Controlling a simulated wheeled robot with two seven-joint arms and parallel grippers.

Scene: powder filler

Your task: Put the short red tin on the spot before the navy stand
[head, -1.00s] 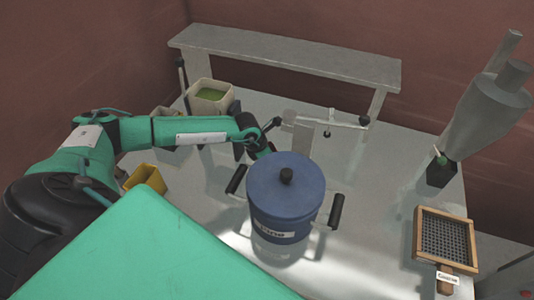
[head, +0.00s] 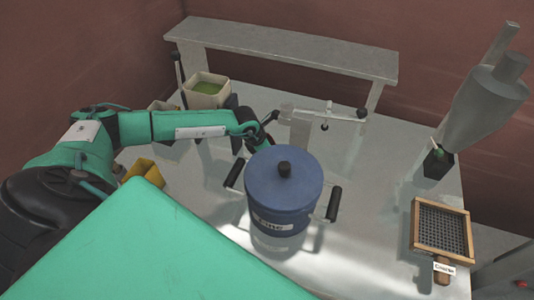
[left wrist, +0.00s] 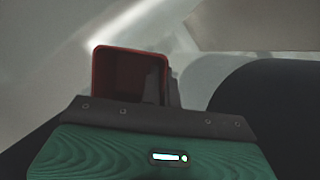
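The red tin (left wrist: 130,72) shows in the left wrist view as an open-topped, rounded-square box, seen into from above. My left gripper (left wrist: 163,84) has its dark fingers at the tin's right wall, one inside and one outside, and looks shut on that wall. In the head view my left gripper and the red tin are hidden behind the blue lidded drum. A dark navy shape (head: 231,103) beside the cream bin may be the navy stand; it is partly covered by my left arm. My right gripper is in neither view.
The blue drum (head: 284,190) with two black handles stands at the table's middle. A balance-like beam (head: 320,115) is behind it. A cream bin (head: 206,92) and yellow scoop (head: 143,169) are left. A wood-framed sieve (head: 441,232) and grey hopper (head: 480,105) are right.

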